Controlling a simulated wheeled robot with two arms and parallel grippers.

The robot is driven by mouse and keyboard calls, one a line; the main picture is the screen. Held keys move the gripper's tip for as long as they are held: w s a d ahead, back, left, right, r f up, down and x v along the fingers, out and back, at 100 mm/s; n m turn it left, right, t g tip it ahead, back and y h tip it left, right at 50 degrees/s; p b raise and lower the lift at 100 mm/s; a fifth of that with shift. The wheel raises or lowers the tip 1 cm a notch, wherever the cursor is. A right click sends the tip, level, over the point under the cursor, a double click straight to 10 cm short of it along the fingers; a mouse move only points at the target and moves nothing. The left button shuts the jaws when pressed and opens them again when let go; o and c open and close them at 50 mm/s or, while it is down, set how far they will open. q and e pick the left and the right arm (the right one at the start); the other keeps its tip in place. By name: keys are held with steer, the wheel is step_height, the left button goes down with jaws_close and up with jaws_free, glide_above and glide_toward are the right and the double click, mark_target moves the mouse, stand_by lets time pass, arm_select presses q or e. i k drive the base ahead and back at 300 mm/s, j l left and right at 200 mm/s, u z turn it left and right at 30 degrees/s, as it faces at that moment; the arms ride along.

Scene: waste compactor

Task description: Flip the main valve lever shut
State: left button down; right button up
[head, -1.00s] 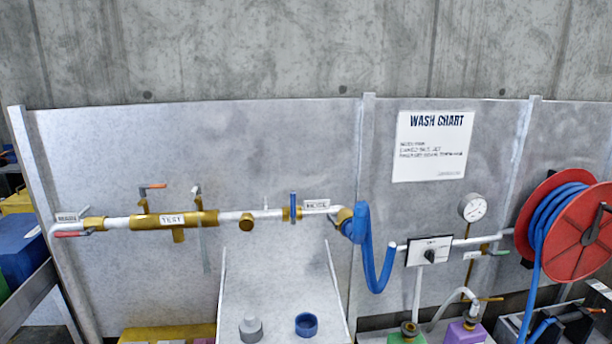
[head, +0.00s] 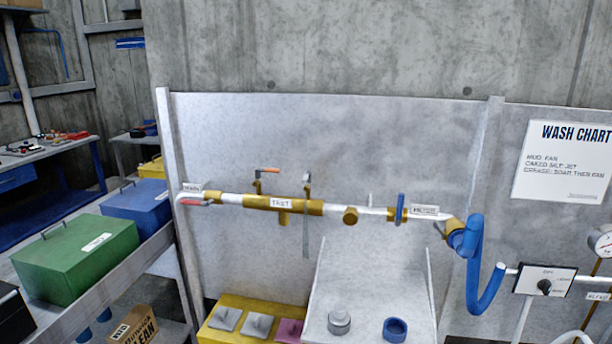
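A white and brass pipe (head: 330,210) runs along the grey panel in the head view. At its left end is a red-handled lever (head: 195,202), lying about level along the pipe, under a small label (head: 192,187) too small to read surely. An orange-tipped lever (head: 267,170) and a grey lever (head: 307,180) stand on the brass block marked TEST (head: 281,203). A blue lever (head: 400,209) stands upright across the pipe further right. Which one is the main valve lever I cannot tell for sure. Neither of my grippers is in view.
A sloped grey tray (head: 370,275) stands below the pipe. A yellow box (head: 222,327) with pads is left of it. A green case (head: 75,259) and a blue case (head: 133,209) sit on the left shelf. A coiled blue hose (head: 473,270) hangs at right.

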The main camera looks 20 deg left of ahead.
mark_target(210, 201)
steer(key=u, duration=1.45)
